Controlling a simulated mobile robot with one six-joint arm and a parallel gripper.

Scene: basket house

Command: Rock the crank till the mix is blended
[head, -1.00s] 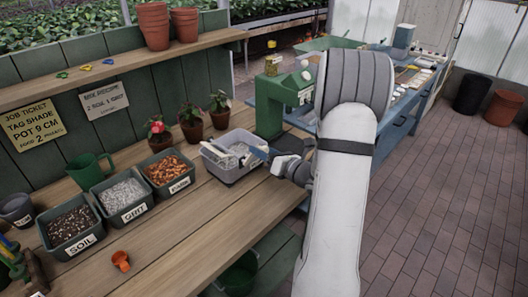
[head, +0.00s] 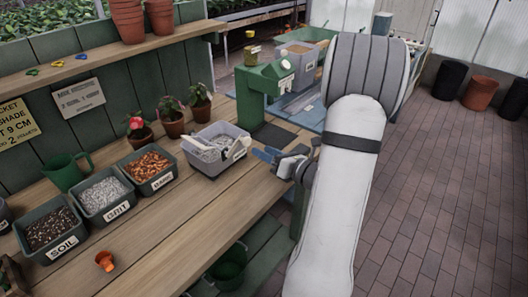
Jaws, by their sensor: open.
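The green machine (head: 262,88) stands at the far end of the wooden bench, with a pale round knob (head: 287,66) and a small white label on its side. I cannot make out clearly which part is the crank. A grey translucent tub (head: 213,166) on the bench holds pale grit-like material, with a white-handled tool (head: 236,150) lying in it. My gripper (head: 264,156), with blue fingers, is open and empty just right of the tub, apart from the machine. The far side of the machine is hidden.
Bins of soil (head: 49,229), grit (head: 103,194) and orange chips (head: 148,167) line the bench beside a green jug (head: 66,173). An orange cup (head: 105,260) lies near the front edge. Potted plants stand behind.

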